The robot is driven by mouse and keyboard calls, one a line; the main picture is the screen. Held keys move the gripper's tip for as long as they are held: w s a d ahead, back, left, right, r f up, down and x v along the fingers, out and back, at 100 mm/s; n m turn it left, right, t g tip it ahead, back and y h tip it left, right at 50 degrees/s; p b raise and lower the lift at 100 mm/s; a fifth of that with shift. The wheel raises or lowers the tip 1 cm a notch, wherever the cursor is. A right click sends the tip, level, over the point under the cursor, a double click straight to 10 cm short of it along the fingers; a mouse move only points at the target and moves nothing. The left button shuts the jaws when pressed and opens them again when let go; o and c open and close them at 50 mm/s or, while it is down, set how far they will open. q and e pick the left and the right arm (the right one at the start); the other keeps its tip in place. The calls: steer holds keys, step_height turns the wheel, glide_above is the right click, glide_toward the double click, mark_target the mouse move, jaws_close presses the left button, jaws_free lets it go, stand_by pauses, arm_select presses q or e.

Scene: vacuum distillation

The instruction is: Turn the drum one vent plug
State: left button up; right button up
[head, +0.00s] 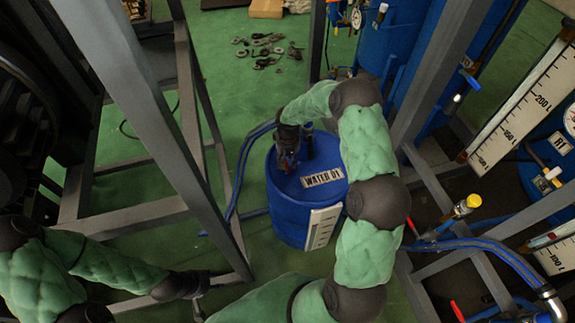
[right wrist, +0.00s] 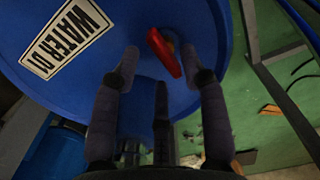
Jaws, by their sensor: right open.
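The blue drum (head: 288,212), labelled WATER 01 (head: 323,177), stands upright on the green floor. Its lid (right wrist: 115,25) fills much of the right wrist view. A red plug handle (right wrist: 163,54), taken to be the vent plug, sits near the lid's edge. My right gripper (right wrist: 160,62) is open, with one fingertip on each side of the handle in that view; I cannot tell whether either touches it. In the head view my right gripper (head: 287,160) is over the lid and largely hides the plug. My left gripper (head: 197,292) is low at the left, away from the drum; its fingers are unclear.
A grey metal frame post (head: 160,120) rises left of the drum, and another (head: 440,70) stands to the right. Blue hoses (head: 243,165) run beside the drum. Loose metal parts (head: 268,46) lie on the floor behind. A yellow-topped valve (head: 467,204) is at right.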

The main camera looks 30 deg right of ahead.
mark_target(287, 166)
steer(key=shift+f+b, duration=0.3)
steer(key=shift+f, duration=0.85)
jaws_close()
